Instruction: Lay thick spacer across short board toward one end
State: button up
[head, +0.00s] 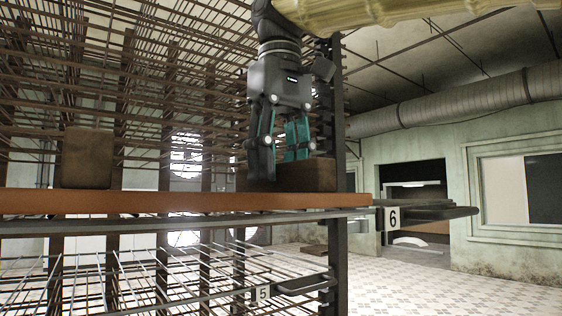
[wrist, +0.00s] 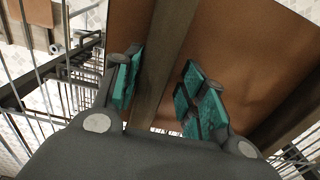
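The short board (head: 180,202) lies flat on the shelf marked 6, its orange-brown front edge facing me; its top shows in the wrist view (wrist: 235,50). A brown spacer block (head: 310,176) lies across its right part. My gripper (head: 280,158) points down at this block, with one finger in front of it. In the wrist view a long brown bar (wrist: 168,55) runs between the teal-padded fingers (wrist: 163,88). The fingers stand apart, with a visible gap on the right side of the bar. Contact on the left side is unclear. Another brown block (head: 88,158) stands on the board's left part.
A wire rack (head: 205,75) surrounds the board, with dark posts and rods behind it. A lower shelf marked 5 (head: 263,293) sits below. A handle (head: 435,213) juts out at the right of shelf 6. Tiled floor (head: 450,280) is free on the right.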

aim_at(279, 164)
jog(key=shift+s+r, duration=0.1)
jog(key=shift+s, duration=0.25)
jog(key=shift+w+a, duration=0.2)
jog(key=shift+w, duration=0.65)
notch_tip(279, 164, up, 12)
jog(key=p, duration=0.3)
jog(key=shift+s, duration=0.35)
